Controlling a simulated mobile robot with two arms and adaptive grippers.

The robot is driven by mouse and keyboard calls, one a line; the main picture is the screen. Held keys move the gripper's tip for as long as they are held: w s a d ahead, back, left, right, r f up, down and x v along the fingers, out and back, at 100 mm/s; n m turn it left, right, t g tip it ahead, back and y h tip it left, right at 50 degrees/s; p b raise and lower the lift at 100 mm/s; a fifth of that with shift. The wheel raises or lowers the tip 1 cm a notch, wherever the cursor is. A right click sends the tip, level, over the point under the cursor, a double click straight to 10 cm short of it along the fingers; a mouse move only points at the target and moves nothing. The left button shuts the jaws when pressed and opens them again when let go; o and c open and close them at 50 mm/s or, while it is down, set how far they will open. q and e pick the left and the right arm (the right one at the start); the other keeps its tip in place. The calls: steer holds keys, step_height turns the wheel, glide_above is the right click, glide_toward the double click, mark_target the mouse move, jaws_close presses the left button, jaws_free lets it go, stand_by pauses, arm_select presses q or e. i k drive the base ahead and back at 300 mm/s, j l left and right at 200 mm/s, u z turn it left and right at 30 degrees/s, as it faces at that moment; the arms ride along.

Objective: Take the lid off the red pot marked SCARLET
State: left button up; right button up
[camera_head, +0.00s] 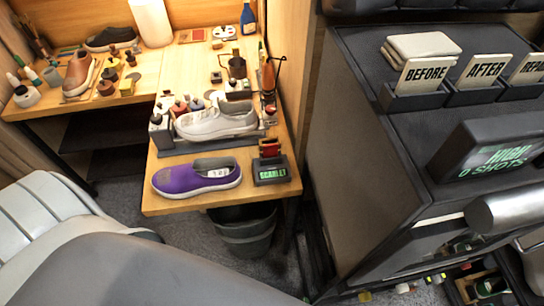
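A small dark stand (270,173) with a green display that seems to read SCARLET sits near the front right corner of the wooden bench. A small red item (269,148) stands at its back edge and looks like the red pot. It is too small for me to tell the lid from the body. A purple shoe (197,179) lies to the left of the stand, apart from it. Neither of my grippers shows in the head view.
A white sneaker (217,122) rests behind the purple shoe, with several small bottles around it. A dark bin (245,232) stands under the bench (225,198). A dark cabinet (360,150) with BEFORE and AFTER signs (484,70) stands to the right.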

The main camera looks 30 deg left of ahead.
mark_target(178, 107)
steer(key=j+z, duration=0.15)
steer(key=j, duration=1.6)
steer(key=k+j+z, duration=0.1)
steer(key=j, duration=1.65)
